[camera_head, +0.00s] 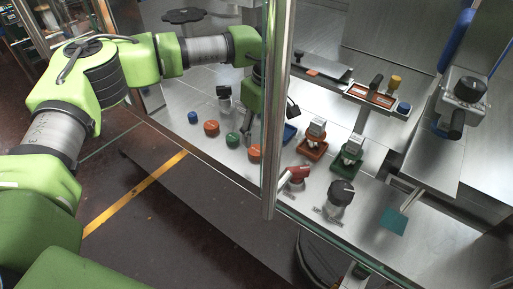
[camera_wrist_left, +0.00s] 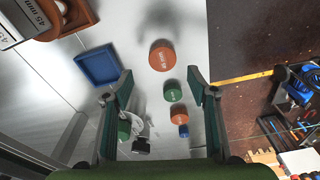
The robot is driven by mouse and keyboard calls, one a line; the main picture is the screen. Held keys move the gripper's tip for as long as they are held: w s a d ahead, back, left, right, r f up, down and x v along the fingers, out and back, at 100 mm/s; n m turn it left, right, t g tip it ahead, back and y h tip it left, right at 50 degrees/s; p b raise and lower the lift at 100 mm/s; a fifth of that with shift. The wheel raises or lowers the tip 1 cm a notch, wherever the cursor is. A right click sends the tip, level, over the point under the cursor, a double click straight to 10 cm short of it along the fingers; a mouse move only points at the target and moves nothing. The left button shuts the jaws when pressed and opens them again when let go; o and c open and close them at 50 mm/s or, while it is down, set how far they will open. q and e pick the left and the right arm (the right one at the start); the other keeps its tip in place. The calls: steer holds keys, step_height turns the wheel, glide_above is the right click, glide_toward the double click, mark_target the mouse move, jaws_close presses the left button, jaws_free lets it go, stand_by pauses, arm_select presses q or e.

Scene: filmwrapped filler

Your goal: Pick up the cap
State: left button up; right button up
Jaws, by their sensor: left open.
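Several round caps stand in a row on the metal worktop. In the head view they are a blue cap (camera_head: 193,117), an orange cap (camera_head: 211,128), a green cap (camera_head: 232,139) and a second, nearer orange cap (camera_head: 254,152). The task does not say which one is meant. My left gripper (camera_head: 248,136) points down by the green and nearer orange caps. In the left wrist view, my open left gripper (camera_wrist_left: 160,82) has nothing between its fingers; the nearer orange cap (camera_wrist_left: 161,56) and green cap (camera_wrist_left: 173,90) appear below, in the gap. My right gripper is not in view.
A glass door with a metal frame post (camera_head: 272,110) stands in front of the left gripper and partly hides it. A blue tray (camera_wrist_left: 98,66), red holder (camera_head: 312,148), green holder (camera_head: 347,160) and black-topped knob (camera_head: 342,192) are nearby. The worktop edge borders dark floor.

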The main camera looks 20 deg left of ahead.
mark_target(256, 150)
arm_select(q)
steer(key=shift+w+f, duration=0.1)
steer(key=shift+f, duration=0.5)
steer(key=shift+f+p, duration=0.25)
steer(key=shift+p, duration=0.25)
steer(key=f+p, duration=0.1)
steer(key=f, duration=0.1)
steer(key=f+p, duration=0.1)
steer(key=f, duration=0.1)
steer(key=shift+s+a+p, duration=0.2)
steer(key=shift+a+p, duration=0.1)
steer(key=shift+a, duration=0.05)
steer(key=shift+f, duration=0.3)
steer(key=shift+w, duration=0.1)
steer(key=c, duration=0.8)
